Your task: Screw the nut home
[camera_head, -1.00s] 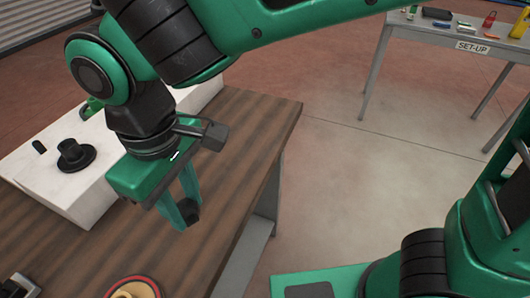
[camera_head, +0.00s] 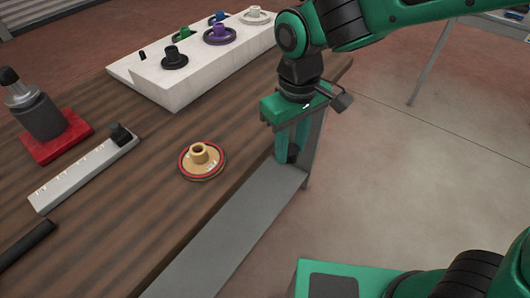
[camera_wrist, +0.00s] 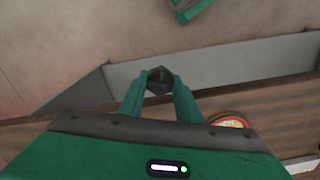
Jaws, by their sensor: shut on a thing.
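My gripper (camera_head: 289,156) hangs fingers down at the table's right edge in the head view. It is shut on a dark nut (camera_wrist: 160,80), which shows six-sided between the fingertips in the wrist view. In the head view the nut (camera_head: 293,154) is a small dark shape, partly hidden by the fingers. The nut is in the air, apart from the table. I cannot make out a thread or stud for it in these frames.
A tan wheel with a red rim (camera_head: 201,160) lies on the wooden table (camera_head: 120,215), left of my gripper. A white rack (camera_head: 200,72) with several coloured flanged hubs stands behind. A measuring scale (camera_head: 85,172) and a red-based device (camera_head: 55,138) are at left.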

